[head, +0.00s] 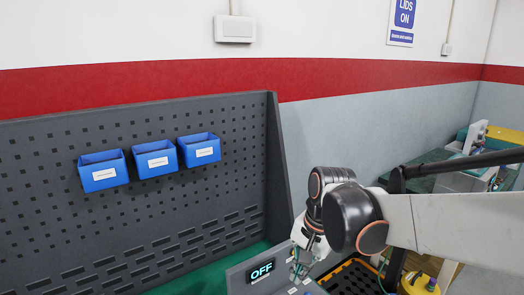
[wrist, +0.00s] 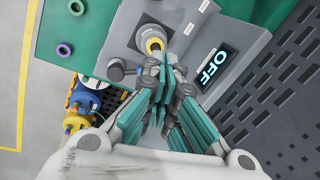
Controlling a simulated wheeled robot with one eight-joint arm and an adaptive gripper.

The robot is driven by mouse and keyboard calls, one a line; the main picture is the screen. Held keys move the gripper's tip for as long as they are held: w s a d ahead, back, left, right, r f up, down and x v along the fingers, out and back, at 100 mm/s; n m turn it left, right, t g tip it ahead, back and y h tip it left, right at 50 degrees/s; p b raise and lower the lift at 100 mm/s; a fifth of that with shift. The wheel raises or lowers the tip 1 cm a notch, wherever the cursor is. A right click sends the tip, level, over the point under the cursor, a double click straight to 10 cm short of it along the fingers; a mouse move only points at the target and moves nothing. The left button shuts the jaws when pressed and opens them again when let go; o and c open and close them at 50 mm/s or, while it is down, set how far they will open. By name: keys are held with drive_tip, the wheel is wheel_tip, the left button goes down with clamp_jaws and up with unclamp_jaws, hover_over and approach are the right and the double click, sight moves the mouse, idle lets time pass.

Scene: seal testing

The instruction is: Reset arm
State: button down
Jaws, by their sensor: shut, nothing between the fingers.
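My arm reaches in from the right in the head view, and my gripper (head: 298,264) is low in the picture, in front of a grey device. In the wrist view my gripper (wrist: 163,85) is shut and empty, with its fingertips over the device's panel. The device has a display (head: 262,271) that reads OFF; the display also shows in the wrist view (wrist: 213,65). A yellow-ringed fitting (wrist: 151,41) and a dark round knob (wrist: 116,69) sit on the panel close to my fingertips. I cannot tell whether the fingertips touch the panel.
A dark pegboard (head: 60,230) with several blue bins (head: 156,159) stands behind the green bench. A black and orange crate (head: 352,279) and a yellow object (head: 418,285) are low on the right.

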drive_tip(key=s+d+r+n+t+h, duration=0.1)
drive_tip(key=s+d+r+n+t, duration=0.2)
drive_tip(key=s+d, duration=0.7)
drive_tip(key=shift+s+d+n+t+h, duration=0.4)
drive_tip(key=shift+s+n+t, duration=0.9)
drive_tip(key=shift+s+n, duration=0.75)
drive_tip(key=shift+w+n, duration=0.25)
